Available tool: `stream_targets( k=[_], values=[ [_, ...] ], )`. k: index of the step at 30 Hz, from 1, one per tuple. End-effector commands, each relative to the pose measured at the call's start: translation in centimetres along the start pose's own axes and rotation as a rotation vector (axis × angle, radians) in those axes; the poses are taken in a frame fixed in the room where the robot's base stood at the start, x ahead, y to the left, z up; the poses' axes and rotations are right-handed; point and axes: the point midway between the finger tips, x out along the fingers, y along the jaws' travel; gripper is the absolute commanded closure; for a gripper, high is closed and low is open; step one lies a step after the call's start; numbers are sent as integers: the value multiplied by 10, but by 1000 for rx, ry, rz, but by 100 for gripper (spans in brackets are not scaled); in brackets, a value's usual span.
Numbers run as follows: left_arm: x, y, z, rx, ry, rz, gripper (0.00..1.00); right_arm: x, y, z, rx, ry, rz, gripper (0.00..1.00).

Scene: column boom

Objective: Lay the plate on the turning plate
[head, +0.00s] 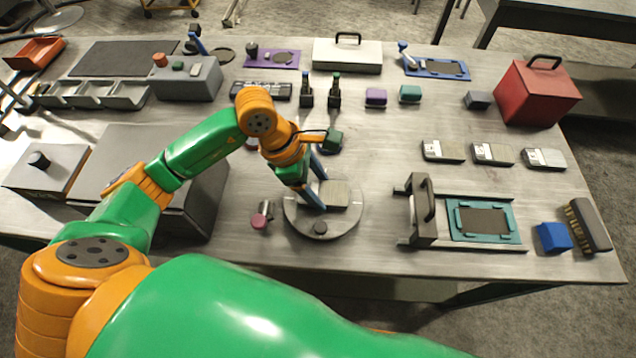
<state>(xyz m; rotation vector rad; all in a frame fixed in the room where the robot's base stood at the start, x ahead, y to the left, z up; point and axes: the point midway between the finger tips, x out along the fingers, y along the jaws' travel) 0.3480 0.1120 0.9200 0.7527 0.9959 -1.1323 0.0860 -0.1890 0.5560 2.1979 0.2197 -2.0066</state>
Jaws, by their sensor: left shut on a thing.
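The turning plate (340,228) is a round grey disc on the table near the middle, with a small dark knob near its front edge. A flat grey-beige plate (343,196) is over the disc, toward its back right. My left gripper (322,192) is shut on this plate at its left side, with its blue fingers pointing down. The fingers and wrist hide part of the plate. I cannot tell whether the plate touches the disc or is held just above it. My right gripper is not in view.
Several similar labelled plates (492,154) lie at the right. A teal-framed fixture with a handle (483,222) stands right of the disc. A pink-ended cylinder (260,219) is close to the disc's left. A dark box (200,205) stands further left. The table's front edge is near.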

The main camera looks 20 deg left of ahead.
Motion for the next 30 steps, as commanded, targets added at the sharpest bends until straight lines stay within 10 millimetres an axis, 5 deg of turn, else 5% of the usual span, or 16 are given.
stream_targets(
  k=[9,10,13,21,30],
  values=[
    [6,0,-2,1,-2,1,100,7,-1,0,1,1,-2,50],
    [5,0,-2,1,-2,1,25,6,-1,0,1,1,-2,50],
    [4,0,-2,1,-1,1,0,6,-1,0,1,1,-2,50],
    [0,1,-3,0,1,2,0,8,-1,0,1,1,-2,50],
    [-58,1,-2,0,0,5,0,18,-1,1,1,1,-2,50]
  ],
)
